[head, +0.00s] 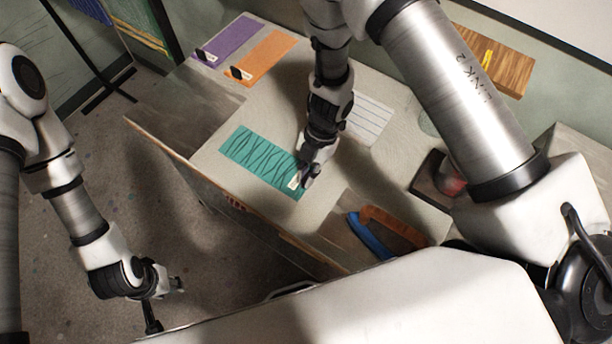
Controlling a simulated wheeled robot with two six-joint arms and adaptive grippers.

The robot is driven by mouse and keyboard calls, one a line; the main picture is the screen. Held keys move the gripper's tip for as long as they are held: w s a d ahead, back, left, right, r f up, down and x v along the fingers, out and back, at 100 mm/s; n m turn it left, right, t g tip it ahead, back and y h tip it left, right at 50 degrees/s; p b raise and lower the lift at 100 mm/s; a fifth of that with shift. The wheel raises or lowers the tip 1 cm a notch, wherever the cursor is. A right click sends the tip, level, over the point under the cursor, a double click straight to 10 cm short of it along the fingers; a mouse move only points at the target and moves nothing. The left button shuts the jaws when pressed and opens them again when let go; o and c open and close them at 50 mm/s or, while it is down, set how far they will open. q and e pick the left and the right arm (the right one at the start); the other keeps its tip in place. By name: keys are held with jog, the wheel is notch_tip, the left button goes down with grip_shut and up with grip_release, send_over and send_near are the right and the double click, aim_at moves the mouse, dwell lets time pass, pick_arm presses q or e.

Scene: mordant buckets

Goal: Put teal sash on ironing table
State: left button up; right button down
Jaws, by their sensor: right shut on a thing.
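The teal sash (257,158), with dark wavy lines, lies flat on the pale table top (345,200), close to its front edge. I take this padded-looking pale surface to be the ironing table. My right gripper (306,182) points down at the sash's right end, beside a small white tag, and is shut on that end; its fingertips hide part of it. My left gripper (164,300) hangs low over the floor at the lower left, away from the table, with its fingers apart and nothing between them.
A purple strip (228,41) and an orange strip (264,57), each with a small dark piece, lie at the back left. A striped white sheet (369,119) lies right of my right gripper. Blue and orange curved handles (385,229) and a red item (451,183) sit toward the right.

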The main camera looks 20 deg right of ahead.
jog(key=shift+w+d, duration=0.2)
jog(key=c, duration=1.2)
grip_release()
jog(key=shift+w+d+f, duration=0.15)
jog(key=shift+d, duration=0.1)
jog(key=shift+c, duration=0.2)
jog(key=shift+s+a+r, duration=0.2)
jog(key=shift+a, duration=0.1)
jog(key=shift+w+d+r, duration=0.1)
jog(key=shift+w+r, duration=0.05)
jog(key=shift+r, duration=0.05)
pick_arm(q)
jog(key=shift+w+d+f+b, duration=0.15)
jog(key=shift+f+b, duration=0.25)
jog(key=shift+b, duration=0.1)
jog(key=shift+w+d+f+b, duration=0.1)
jog(key=shift+d+f+b, duration=0.05)
jog(key=shift+f+b, duration=0.3)
pick_arm(e)
jog(key=v, duration=1.1)
jog(key=shift+d+r, duration=0.2)
jog(key=shift+r, duration=0.05)
jog(key=shift+w, duration=0.15)
